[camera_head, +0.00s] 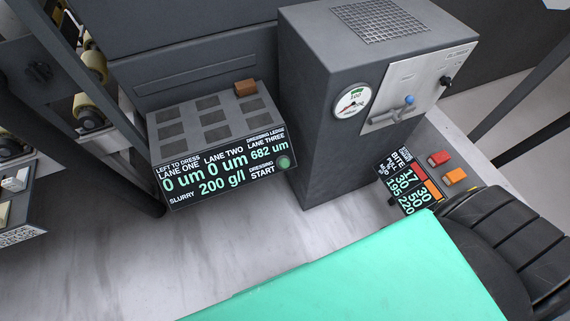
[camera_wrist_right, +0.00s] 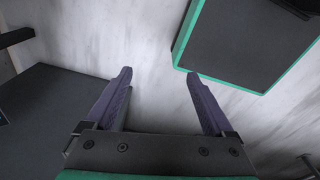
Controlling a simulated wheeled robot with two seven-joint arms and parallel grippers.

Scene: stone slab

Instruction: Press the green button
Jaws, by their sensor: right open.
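A round green button (camera_head: 284,162) sits at the right end of the front face of a dressing panel (camera_head: 178,196), beside the words DRESSING START. The panel reads lane one 0 um, lane two 0 um, lane three 682 um and slurry 200 g/l. Nothing covers the button, and no gripper shows near it in the head view. My right gripper (camera_wrist_right: 159,75) shows only in the right wrist view, with its two purple fingers spread and nothing between them. The pale stone slab (camera_wrist_right: 155,35) lies beyond the fingertips. My left gripper is in neither view.
A brown block (camera_head: 245,88) rests on the panel's top among dark grey squares. A tall grey cabinet (camera_head: 315,120) with a gauge (camera_head: 352,102) and a blue-knobbed lever (camera_head: 408,100) stands right of it. A second display (camera_head: 405,184) has red and orange buttons nearby. Bare slab (camera_head: 215,255) lies in front.

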